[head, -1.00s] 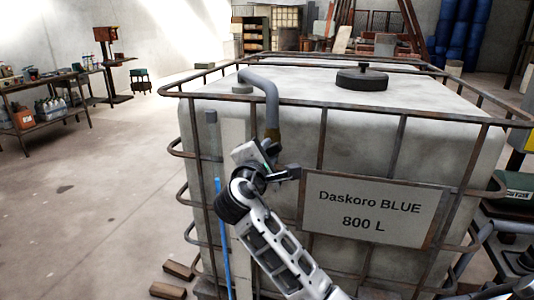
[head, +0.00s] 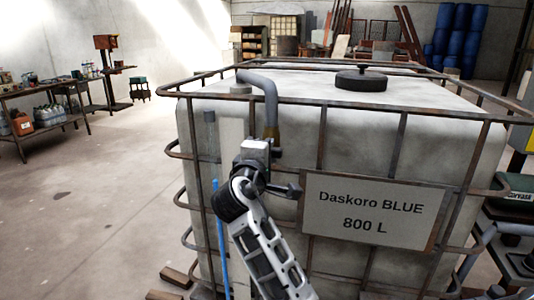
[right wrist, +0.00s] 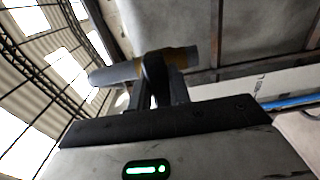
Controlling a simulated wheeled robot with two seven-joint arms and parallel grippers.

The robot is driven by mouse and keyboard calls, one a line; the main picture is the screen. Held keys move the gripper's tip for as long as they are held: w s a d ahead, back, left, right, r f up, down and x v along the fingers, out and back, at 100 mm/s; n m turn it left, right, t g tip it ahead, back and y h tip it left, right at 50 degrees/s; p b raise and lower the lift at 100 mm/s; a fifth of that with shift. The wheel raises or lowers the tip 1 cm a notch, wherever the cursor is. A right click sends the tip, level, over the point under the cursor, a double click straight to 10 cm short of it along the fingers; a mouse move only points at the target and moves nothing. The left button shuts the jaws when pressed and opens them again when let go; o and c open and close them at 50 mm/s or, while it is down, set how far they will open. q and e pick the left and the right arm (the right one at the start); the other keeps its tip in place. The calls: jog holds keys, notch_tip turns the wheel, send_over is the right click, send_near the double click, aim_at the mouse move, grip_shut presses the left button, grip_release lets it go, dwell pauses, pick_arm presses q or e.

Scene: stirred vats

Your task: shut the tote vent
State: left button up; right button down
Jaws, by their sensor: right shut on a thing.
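The tote (head: 410,130) is a large white tank in a rusty cage, with a sign reading Daskoro BLUE 800 L. A grey bent vent pipe (head: 266,88) comes over its top left edge and runs down to a brass valve (head: 271,132). My right gripper (head: 262,150) is at the lower end of this pipe. In the right wrist view, my gripper (right wrist: 157,95) is shut on a black handle (right wrist: 154,72) beside the brass body (right wrist: 179,57) and grey pipe (right wrist: 112,75). The fingers partly hide the handle. My left gripper is not in view.
The cage bars (head: 320,140) and sign (head: 372,209) are close to the right of my gripper. A blue hose (head: 223,245) hangs to its left. Shelves with bottles (head: 50,115) stand far left. The floor between is free.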

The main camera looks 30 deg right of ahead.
jog(key=shift+f, duration=0.1)
jog(key=c, duration=1.3)
grip_release()
jog(key=shift+a, duration=0.1)
